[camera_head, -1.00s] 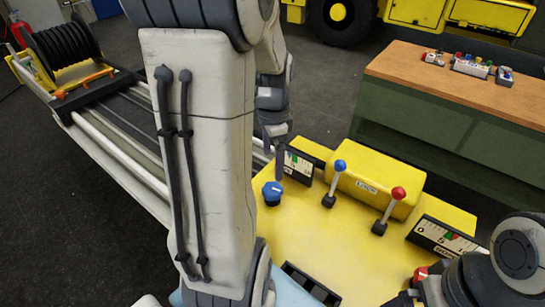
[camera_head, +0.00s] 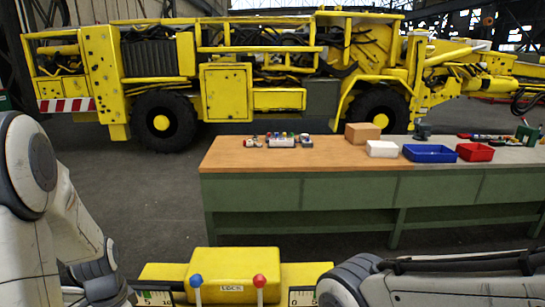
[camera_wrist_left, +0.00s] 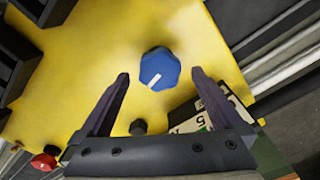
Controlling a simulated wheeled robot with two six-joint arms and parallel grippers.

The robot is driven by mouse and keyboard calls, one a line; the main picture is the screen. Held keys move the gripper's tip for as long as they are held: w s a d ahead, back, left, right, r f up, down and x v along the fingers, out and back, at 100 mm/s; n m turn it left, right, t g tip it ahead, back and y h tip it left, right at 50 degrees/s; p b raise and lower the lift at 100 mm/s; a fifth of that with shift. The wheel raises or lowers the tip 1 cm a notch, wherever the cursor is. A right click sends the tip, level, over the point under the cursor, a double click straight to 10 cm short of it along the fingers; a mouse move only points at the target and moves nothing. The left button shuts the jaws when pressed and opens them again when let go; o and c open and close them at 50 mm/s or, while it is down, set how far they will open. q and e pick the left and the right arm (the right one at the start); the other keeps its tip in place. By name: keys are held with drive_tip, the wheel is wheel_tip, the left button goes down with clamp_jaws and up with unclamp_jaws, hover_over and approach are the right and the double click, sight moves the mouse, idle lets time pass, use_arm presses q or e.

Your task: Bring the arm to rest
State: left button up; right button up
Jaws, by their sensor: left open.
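The yellow control console (camera_head: 235,262) is at the bottom of the head view. A blue-topped lever (camera_head: 196,281) and a red-topped lever (camera_head: 260,281) stand upright in front of its raised box. My left arm (camera_head: 45,220) comes in at the left; its gripper's fingers do not show clearly there. In the left wrist view my left gripper (camera_wrist_left: 160,74) is open, with its fingertips on either side of a blue knob (camera_wrist_left: 160,66) with a white mark. I cannot tell whether they touch it. My right arm (camera_head: 430,285) lies at the lower right; its gripper is out of view.
Beyond the console stands a green workbench (camera_head: 300,193) with a cardboard box, trays and small parts. A yellow boom vehicle (camera_head: 240,85) stands behind it. Open floor lies between.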

use_arm(q)
drive_tip(key=shift+s+f, duration=0.1)
drive_tip(key=shift+f, duration=0.8)
drive_tip(key=shift+r, duration=0.15)
